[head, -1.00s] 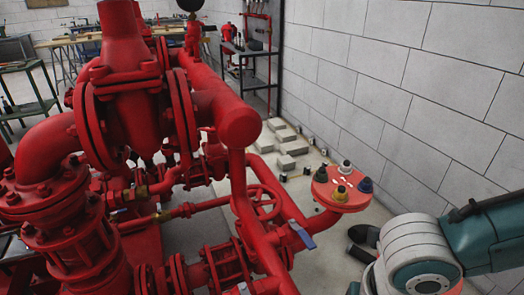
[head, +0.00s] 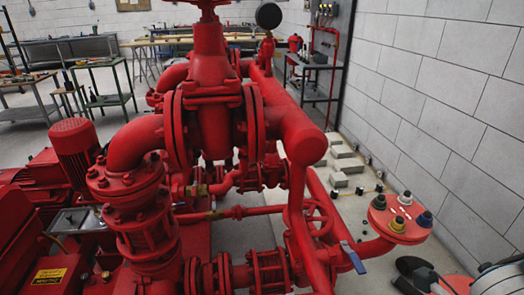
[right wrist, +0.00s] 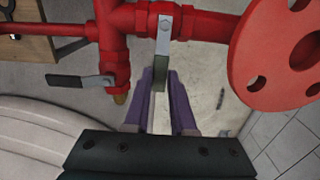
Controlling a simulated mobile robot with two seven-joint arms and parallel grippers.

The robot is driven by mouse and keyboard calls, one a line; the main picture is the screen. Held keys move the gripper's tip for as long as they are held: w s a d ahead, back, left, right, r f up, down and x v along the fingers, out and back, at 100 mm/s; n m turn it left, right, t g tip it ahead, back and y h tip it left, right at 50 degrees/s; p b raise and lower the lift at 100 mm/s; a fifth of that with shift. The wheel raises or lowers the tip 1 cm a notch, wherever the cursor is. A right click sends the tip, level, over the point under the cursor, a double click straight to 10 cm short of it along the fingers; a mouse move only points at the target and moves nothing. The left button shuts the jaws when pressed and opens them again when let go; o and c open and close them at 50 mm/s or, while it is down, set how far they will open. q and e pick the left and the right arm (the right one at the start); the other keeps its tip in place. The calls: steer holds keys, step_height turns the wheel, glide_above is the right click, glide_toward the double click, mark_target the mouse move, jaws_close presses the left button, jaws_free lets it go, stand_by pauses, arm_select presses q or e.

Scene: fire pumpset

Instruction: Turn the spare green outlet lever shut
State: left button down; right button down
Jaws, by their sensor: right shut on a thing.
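In the right wrist view, a flat silver lever with a dark green grip (right wrist: 161,72) extends from a valve on a red pipe toward my right gripper (right wrist: 161,80). The purple fingers are shut on the lever's grip, one on each side. A second silver lever with a dark grip (right wrist: 72,81) points left from another valve, apart from the fingers. My left gripper is not in view.
A red disc with holes (right wrist: 283,50) lies close on the right in the wrist view. Red pump pipework (head: 210,120) fills the middle of the head view. A block wall (head: 450,110) stands on the right. A red handwheel (head: 320,215) is near the outlet pipe.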

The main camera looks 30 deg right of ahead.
stand_by(0.5)
steer(key=c, duration=0.7)
jaws_free()
steer(key=shift+c, duration=0.2)
step_height(320, 180, up, 10)
steer(key=p, duration=0.2)
